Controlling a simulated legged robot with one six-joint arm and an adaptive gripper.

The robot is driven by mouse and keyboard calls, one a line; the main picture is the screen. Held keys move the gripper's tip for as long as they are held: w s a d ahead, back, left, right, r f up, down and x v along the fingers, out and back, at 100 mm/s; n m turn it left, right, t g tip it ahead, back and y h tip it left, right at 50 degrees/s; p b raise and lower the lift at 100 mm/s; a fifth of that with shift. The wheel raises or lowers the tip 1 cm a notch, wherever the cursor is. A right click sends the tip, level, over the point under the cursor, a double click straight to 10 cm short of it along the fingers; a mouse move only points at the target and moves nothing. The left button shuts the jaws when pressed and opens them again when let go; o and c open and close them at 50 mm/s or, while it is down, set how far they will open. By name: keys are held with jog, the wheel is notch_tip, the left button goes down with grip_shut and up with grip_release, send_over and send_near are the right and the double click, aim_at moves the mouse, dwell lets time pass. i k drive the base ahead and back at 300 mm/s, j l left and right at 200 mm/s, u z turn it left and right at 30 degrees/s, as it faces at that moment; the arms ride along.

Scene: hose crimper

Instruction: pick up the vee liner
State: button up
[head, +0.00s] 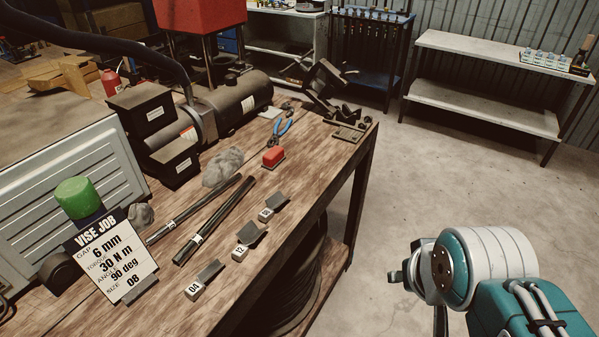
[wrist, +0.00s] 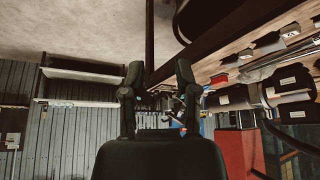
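Several small grey angled pieces with white number tags lie in a row along the bench's front edge in the head view. The nearest (head: 207,276) has a tag that seems to read 04. The middle one (head: 252,238) reads 12. The farthest (head: 276,202) has a tag too small to read surely. Which one is the vee liner I cannot tell. My gripper (wrist: 158,72) is open and empty in the wrist view, its two fingers apart. In the head view it is mostly hidden behind my wrist, off the bench to the right and away from the pieces.
A job card (head: 110,258) reading 6 mm, 30 N m, 90 deg, size 08 stands at the near left of the wooden bench (head: 310,185). Floor between bench and shelves is clear.

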aim_at(273, 201)
jog(key=k+j+u, duration=0.1)
jog(key=k+u, duration=0.2)
jog(key=k, duration=0.35)
jog(key=u, duration=1.55)
jog(key=i+l+u, duration=0.1)
jog(key=l+u, duration=0.25)
jog(key=l, duration=0.45)
jog(key=l+u, duration=0.3)
jog(key=l, duration=1.3)
